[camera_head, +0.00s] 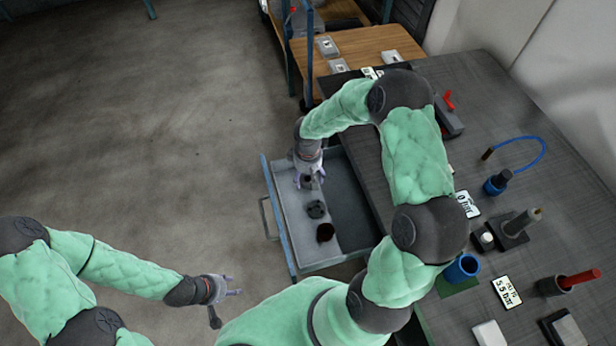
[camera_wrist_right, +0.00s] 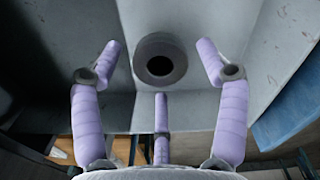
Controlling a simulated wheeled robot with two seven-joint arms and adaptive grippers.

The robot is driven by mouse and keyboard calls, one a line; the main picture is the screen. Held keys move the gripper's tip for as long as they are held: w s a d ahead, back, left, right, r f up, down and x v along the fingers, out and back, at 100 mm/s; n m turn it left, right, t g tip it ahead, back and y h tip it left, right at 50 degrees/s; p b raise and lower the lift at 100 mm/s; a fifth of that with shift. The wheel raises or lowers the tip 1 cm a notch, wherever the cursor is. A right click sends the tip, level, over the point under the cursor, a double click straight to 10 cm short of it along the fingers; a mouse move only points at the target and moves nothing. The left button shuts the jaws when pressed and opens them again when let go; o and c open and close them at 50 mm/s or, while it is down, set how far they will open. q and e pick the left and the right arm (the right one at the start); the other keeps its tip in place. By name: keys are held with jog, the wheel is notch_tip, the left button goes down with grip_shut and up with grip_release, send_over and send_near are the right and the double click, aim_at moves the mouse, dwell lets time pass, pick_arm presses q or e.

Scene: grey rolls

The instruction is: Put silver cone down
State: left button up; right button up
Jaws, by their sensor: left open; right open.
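My right gripper (camera_head: 311,181) is above the open drawer (camera_head: 284,215) in the head view. In the right wrist view its lilac fingers are spread apart. A grey round piece with a dark hole (camera_wrist_right: 160,41) stands between and beyond them, with clear gaps to the fingers. I cannot tell whether this piece is the silver cone. Two dark round pieces show in the drawer, one near the middle (camera_head: 316,209) and one nearer the front (camera_head: 325,232). My left gripper (camera_head: 228,291) is open and empty over the floor at the lower left.
The dark workbench (camera_head: 480,110) at right carries a grey pointed piece in a black holder (camera_head: 520,223), a blue cup (camera_head: 462,268), a red-handled tool (camera_head: 580,279) and a blue hose (camera_head: 533,140). A wooden table (camera_head: 370,45) stands behind. The floor at left is clear.

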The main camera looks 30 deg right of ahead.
notch_tip(320, 180, up, 10)
jog(key=p, duration=0.3)
jog(key=shift+r, duration=0.1)
